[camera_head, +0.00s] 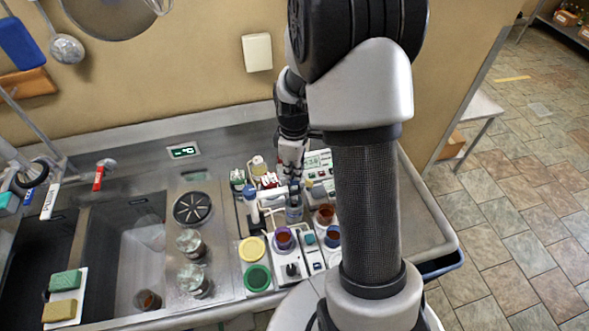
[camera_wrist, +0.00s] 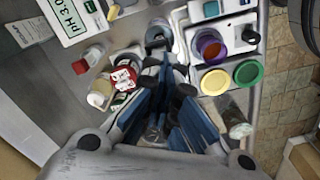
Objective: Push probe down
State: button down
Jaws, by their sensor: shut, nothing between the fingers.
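My gripper (camera_head: 293,178) points down over the crowded instruments on the counter in the head view. Its blue-padded fingers (camera_wrist: 168,78) reach up from the bottom of the wrist view, with nothing seen held between them. A white upright piece with a blue top (camera_head: 251,196), possibly the probe, stands just left of my gripper. I cannot tell for certain which piece is the probe. Clutter and the fingers hide what lies directly under the tips, and contact cannot be told.
A pH meter (camera_wrist: 72,18) shows at the upper left of the wrist view. Purple (camera_wrist: 211,47), yellow (camera_wrist: 215,81) and green (camera_wrist: 248,73) round containers or lids sit close by. A sink (camera_head: 125,255) lies to the left. The counter's right end is clear.

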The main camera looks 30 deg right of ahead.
jog(key=shift+f+b, duration=0.65)
jog(key=shift+f, duration=0.3)
jog(key=shift+r+p, duration=1.85)
jog(key=shift+r, duration=0.8)
